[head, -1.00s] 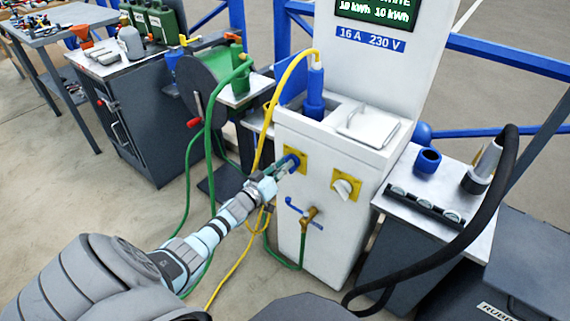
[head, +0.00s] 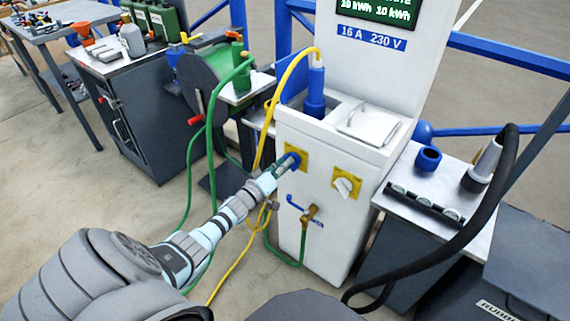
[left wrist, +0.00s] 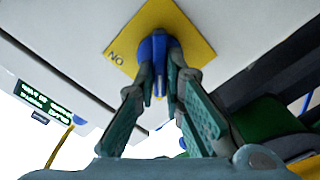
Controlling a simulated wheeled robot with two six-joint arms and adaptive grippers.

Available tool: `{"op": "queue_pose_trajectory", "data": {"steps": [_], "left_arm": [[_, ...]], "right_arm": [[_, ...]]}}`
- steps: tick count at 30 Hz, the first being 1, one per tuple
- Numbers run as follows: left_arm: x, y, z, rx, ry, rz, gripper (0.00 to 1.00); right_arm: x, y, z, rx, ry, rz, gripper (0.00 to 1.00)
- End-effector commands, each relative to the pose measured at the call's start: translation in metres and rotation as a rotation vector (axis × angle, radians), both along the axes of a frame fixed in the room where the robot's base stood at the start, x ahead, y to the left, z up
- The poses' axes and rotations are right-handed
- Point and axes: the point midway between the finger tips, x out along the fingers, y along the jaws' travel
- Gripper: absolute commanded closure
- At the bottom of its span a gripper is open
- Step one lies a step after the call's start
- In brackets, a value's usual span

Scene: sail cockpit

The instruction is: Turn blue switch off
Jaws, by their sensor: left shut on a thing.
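The blue switch (head: 293,158) sits on a yellow plate on the front of the white pedestal (head: 322,215). My left gripper (head: 283,167) is at the switch, its fingers shut on it. In the left wrist view the blue switch (left wrist: 158,62) lies between the two fingertips of my left gripper (left wrist: 160,78), and the yellow plate (left wrist: 185,32) behind it bears letters that look like "NO". The fingers partly hide the switch. My right gripper is not in view.
A white switch (head: 345,186) on its own yellow plate is to the right. A tap with a blue handle (head: 298,206) is just below. Yellow (head: 236,266) and green hoses hang by my left arm. A metal-topped cabinet (head: 405,173) stands at right.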

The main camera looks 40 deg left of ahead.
Motion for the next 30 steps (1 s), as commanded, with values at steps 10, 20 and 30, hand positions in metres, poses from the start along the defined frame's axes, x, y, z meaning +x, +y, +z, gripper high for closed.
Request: {"op": "queue_pose_trajectory", "data": {"steps": [10,20,30], "left_arm": [[0.001,0.000,0.002,-0.001,-0.004,0.000,0.70],[-0.018,0.001,0.000,0.003,-0.001,0.001,0.70],[-0.105,-0.002,0.001,0.001,-0.001,-0.002,0.70]], "right_arm": [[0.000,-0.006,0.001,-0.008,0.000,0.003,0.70],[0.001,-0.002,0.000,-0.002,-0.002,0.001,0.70],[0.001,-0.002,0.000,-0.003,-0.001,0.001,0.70]]}}
